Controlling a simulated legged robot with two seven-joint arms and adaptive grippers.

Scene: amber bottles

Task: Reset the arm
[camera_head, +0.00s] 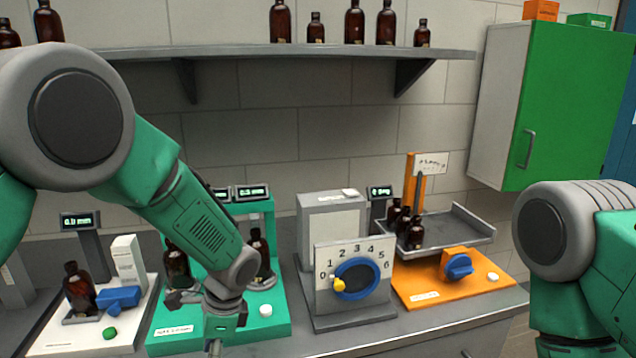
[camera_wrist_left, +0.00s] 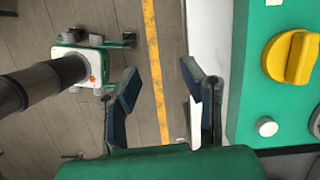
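My left arm reaches in from the left in the head view, and my left gripper (camera_head: 214,342) hangs at the front edge of the green station (camera_head: 275,330). In the left wrist view the left gripper (camera_wrist_left: 162,82) has its two dark fingers spread apart with nothing between them. Floor and the bench edge show behind the fingers. The green station (camera_wrist_left: 245,75), with a yellow knob (camera_wrist_left: 291,57) and a white button (camera_wrist_left: 266,127), lies to their right, apart from them. My right arm (camera_head: 575,260) shows at the right of the head view; its gripper is out of frame.
A white station (camera_head: 65,335) with an amber bottle (camera_head: 78,290) stands left. A dial box (camera_head: 352,280) and an orange station (camera_head: 455,285) with bottles on a tray (camera_head: 465,235) stand right. A bottle shelf (camera_head: 290,53) and green cabinet (camera_head: 570,110) hang above.

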